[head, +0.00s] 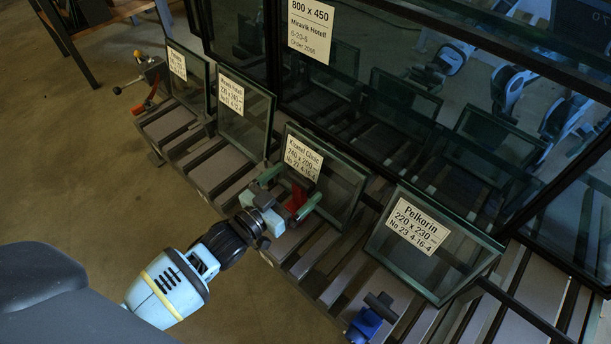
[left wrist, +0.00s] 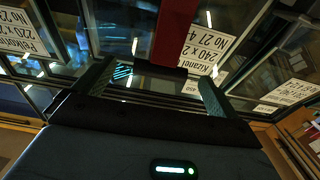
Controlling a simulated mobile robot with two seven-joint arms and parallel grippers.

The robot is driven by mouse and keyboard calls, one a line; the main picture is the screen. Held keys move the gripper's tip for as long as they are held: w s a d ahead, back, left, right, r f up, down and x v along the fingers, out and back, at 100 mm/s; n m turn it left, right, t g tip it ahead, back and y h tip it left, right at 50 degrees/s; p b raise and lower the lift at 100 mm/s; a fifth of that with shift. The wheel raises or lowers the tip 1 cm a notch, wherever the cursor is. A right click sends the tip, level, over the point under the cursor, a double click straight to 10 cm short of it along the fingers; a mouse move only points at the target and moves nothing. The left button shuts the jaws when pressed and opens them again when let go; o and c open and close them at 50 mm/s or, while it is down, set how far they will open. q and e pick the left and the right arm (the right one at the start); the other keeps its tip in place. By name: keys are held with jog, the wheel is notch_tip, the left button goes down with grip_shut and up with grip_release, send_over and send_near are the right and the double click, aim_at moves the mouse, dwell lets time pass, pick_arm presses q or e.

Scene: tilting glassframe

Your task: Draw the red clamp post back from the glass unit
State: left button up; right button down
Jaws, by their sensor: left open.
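The red clamp post (head: 297,198) stands low against the front of the glass unit (head: 343,188) labelled Kizanel Clinic. It also shows as a red bar at the top of the left wrist view (left wrist: 175,35). My left gripper (head: 290,192) is open, its green fingers on either side of the red post in the head view. In the left wrist view the fingers (left wrist: 153,88) are wide apart with the red post between their directions. I cannot tell whether either finger touches it. The post's lower part is partly hidden by my gripper. My right gripper is not in view.
A Pelkorin glass unit (head: 431,243) leans to the right, with a blue clamp (head: 371,318) before it. Two smaller labelled units (head: 245,107) (head: 188,75) stand left. A large dark glass pane (head: 400,90) rises behind. Floor (head: 80,170) at left is clear.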

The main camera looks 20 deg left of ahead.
pick_arm(q)
jog(key=b+x, duration=0.1)
jog(key=x, duration=0.2)
jog(key=shift+w+d+f, duration=0.1)
jog(key=shift+w, duration=0.1)
jog(key=shift+w+d, duration=0.15)
jog(key=shift+w, duration=0.2)
jog(key=c, duration=1.4)
jog(key=p+v, duration=0.6)
jog(key=v, duration=0.4)
jog(key=shift+s, duration=0.25)
jog(key=shift+f, duration=0.1)
